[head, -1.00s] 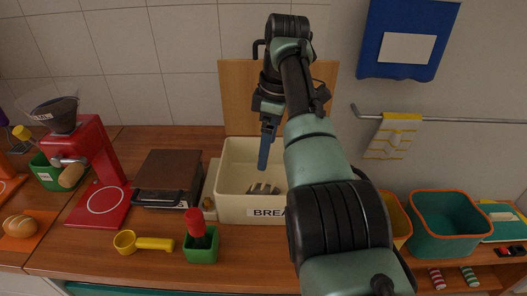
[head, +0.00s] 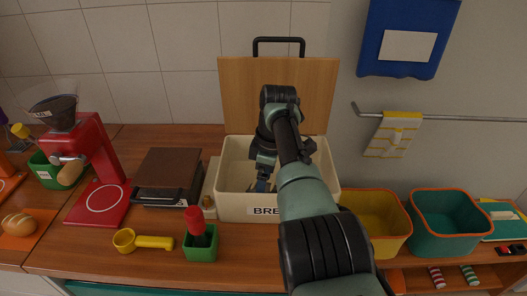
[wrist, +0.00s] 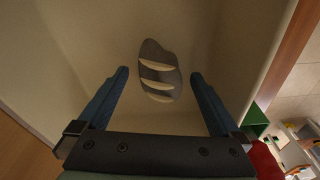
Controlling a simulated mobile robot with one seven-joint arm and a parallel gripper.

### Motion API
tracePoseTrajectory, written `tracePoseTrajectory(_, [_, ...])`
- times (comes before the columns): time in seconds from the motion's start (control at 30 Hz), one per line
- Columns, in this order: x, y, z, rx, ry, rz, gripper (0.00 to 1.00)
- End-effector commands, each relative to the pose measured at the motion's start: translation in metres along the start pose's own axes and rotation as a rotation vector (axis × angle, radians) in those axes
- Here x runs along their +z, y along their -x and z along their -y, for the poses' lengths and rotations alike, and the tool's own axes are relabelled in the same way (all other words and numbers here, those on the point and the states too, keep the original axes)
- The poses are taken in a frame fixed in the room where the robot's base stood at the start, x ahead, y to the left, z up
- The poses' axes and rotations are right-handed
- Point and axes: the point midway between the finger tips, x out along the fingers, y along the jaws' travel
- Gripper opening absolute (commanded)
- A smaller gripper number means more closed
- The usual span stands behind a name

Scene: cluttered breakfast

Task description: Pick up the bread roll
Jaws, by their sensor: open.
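A bread roll (wrist: 160,80), dark grey-brown in the shade with pale slashes across its top, lies on the floor of the cream bread bin (head: 238,207). My gripper (wrist: 160,74) is open and points down into the bin. In the wrist view its two blue fingers stand on either side of the roll, left and right, with gaps between. It looks above the roll, not touching. In the head view my gripper (head: 262,184) is inside the bin and my arm hides most of the roll.
The bin's walls surround my gripper; its wooden lid (head: 240,95) stands open behind. Another roll (head: 20,223) lies on an orange mat at far left, and one (head: 70,174) at the green box. A green pot (head: 201,248) with a red-topped item and yellow scoop (head: 125,240) stand in front.

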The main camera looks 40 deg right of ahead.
Motion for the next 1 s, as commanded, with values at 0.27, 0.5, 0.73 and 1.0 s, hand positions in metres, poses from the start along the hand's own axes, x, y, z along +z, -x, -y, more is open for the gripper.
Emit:
tracePoseTrajectory(0.27, [-0.0001,-0.0033,0.0000,0.000,0.000,0.000,1.00])
tracePoseTrajectory(0.5, [0.0001,-0.0030,-0.0001,0.001,0.000,0.000,0.57])
tracePoseTrajectory(0.73, [0.0001,-0.0029,-0.0001,0.001,-0.001,0.000,0.15])
tracePoseTrajectory(1.0, [-0.0005,0.0006,-0.0006,0.002,0.000,-0.001,0.14])
